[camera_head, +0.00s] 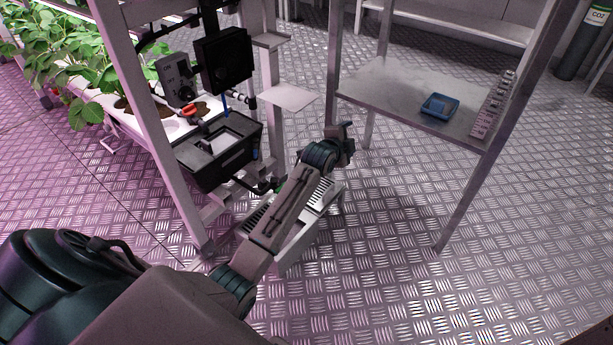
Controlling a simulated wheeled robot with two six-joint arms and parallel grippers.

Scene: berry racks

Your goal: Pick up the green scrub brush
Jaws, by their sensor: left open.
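No green scrub brush can be made out for certain. A tiny green patch shows beside my left forearm, near the black tub (222,150), but it is too small to identify. My left arm reaches up from the lower left, and my left gripper (347,138) is at its far end, open with nothing seen in it. It appears small and dark in front of the shelf table's near left leg, over the metal floor. My right gripper is out of view.
A grey shelf table (385,88) stands at the right, with a small blue tray (440,106) and a pale rack (493,104) on it. A pale slatted box (290,235) lies partly behind my forearm. Plants (85,60) fill the left. The floor at lower right is clear.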

